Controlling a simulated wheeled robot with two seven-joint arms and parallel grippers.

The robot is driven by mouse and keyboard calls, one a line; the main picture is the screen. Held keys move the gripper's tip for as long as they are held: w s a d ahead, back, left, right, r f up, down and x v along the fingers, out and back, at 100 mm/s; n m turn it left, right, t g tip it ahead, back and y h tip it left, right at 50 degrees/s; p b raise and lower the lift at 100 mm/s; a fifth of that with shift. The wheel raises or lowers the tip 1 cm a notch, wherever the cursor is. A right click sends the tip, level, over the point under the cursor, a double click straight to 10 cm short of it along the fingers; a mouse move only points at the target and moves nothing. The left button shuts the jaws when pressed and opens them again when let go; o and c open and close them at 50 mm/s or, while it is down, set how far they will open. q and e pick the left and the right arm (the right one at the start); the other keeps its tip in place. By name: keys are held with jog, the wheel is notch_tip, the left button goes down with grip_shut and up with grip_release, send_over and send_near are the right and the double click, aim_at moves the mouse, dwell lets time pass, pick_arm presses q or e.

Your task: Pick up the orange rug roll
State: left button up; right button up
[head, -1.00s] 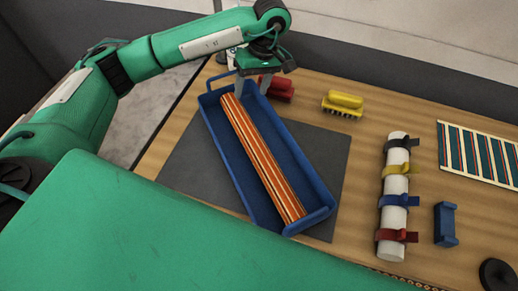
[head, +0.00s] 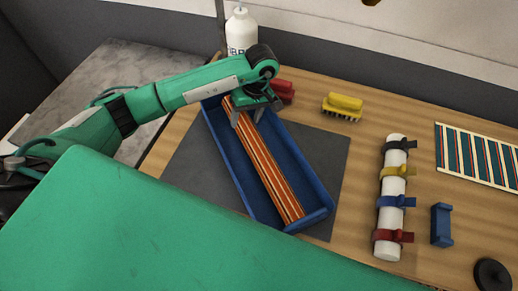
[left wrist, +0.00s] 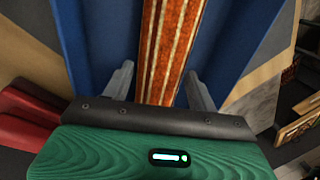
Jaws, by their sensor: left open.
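The orange rug roll (head: 268,165) has cream and dark stripes and lies lengthwise in a long blue tray (head: 222,158). My left gripper (head: 247,118) is over the roll's far end, jaws open and pointing down. In the left wrist view the roll (left wrist: 168,45) runs between the two grey fingers (left wrist: 158,72), with a gap on each side. I cannot tell exactly how deep the fingertips sit beside it. My right gripper is not in view.
A red brush (head: 282,91) stands close behind the tray, and a yellow brush (head: 343,106) farther right. A white bottle (head: 241,33) stands behind my left wrist. A white roll with coloured straps (head: 390,216), a blue block (head: 441,225) and a striped rug (head: 480,155) lie right.

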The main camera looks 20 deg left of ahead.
pick_arm(q)
jog(key=shift+x, duration=0.95)
jog(key=shift+s+f+p, duration=0.1)
jog(key=shift+f+p, duration=0.2)
jog(key=shift+f, duration=0.15)
jog(key=shift+r, duration=0.1)
jog(key=c, duration=1)
jog(key=shift+r, duration=0.45)
notch_tip(320, 180, up, 19)
jog(key=b, duration=0.2)
